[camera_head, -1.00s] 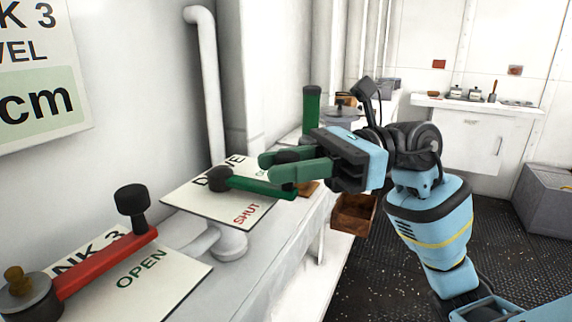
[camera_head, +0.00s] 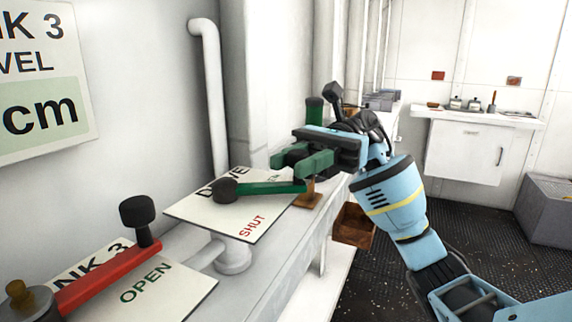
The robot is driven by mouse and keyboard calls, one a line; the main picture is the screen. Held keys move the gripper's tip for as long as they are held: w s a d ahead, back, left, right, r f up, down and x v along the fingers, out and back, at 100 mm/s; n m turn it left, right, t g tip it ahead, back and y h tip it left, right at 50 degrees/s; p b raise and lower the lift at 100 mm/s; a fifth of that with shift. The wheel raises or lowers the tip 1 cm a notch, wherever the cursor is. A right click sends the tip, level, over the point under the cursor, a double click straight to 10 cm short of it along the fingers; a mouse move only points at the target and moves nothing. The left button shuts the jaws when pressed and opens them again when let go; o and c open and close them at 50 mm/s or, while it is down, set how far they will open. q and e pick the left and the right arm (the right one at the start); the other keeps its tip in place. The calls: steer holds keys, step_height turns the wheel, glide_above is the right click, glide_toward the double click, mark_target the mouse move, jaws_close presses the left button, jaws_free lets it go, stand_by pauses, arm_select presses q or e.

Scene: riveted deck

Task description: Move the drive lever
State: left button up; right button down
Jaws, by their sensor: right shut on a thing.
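The drive lever (camera_head: 268,188) is a green bar on a white plate (camera_head: 215,217) marked SHUT in red; the plate's other words are partly covered. A round black hub (camera_head: 225,189) sits at the bar's left end. My right gripper (camera_head: 301,162), with green fingers, is shut at the bar's right end, on the upright grip there, which the fingers mostly hide. My left gripper is out of view.
A red lever (camera_head: 105,272) with a black grip lies over an OPEN plate at front left. A green cylinder (camera_head: 315,108) stands behind my gripper. A small brown block (camera_head: 309,196) sits beside the plate. A wooden box (camera_head: 353,226) is below the bench.

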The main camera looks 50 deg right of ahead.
stand_by(0.3)
steer(key=c, duration=1.2)
jaws_free()
steer(key=shift+o, duration=0.2)
steer(key=shift+d, duration=0.1)
steer(key=shift+w+d, duration=0.1)
steer(key=shift+d, duration=0.15)
steer(key=d, duration=0.7)
steer(key=shift+w+b, duration=0.25)
steer(key=shift+b, duration=0.2)
